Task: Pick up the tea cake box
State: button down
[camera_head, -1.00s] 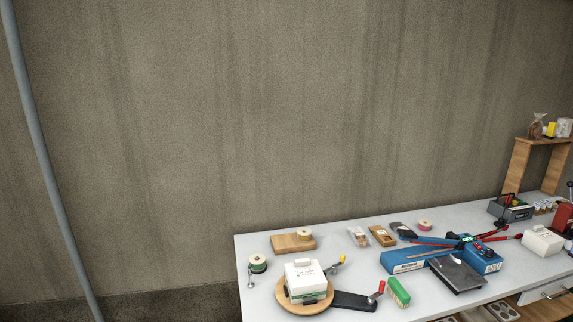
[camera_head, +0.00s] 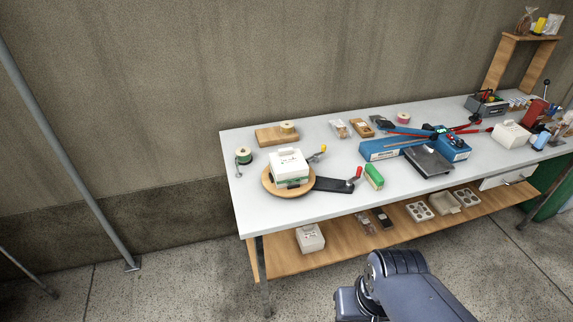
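A white carton (camera_head: 288,160) with a raised handle top and small dark print stands on a round wooden board at the table's left end. A second white carton (camera_head: 310,239) sits at the left end of the lower shelf. A third white carton (camera_head: 510,136) stands near the table's right end. The print is too small to tell which one is the tea cake box. My gripper is not in view; only my grey arm shows at the bottom, in front of the shelf.
The round board (camera_head: 272,184) with a dark handle lies on the white table (camera_head: 315,205). Ribbon spools, a wooden block (camera_head: 275,136), a green brush (camera_head: 374,176), blue boxes and a dark scale-like plate (camera_head: 428,161) crowd the top. Trays lie on the lower shelf (camera_head: 345,240). Floor at left is open.

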aim_at(288, 166)
jog(key=i+l+u, duration=0.15)
jog(key=i+l, duration=0.15)
jog(key=i+l+u, duration=0.1)
jog(key=i+l, duration=0.15)
jog(key=l, duration=0.15)
jog(key=i+l+u, duration=0.25)
jog(key=i+l, duration=0.2)
jog(key=l, duration=0.3)
jog(key=i+l+u, duration=0.15)
jog(key=l, duration=0.3)
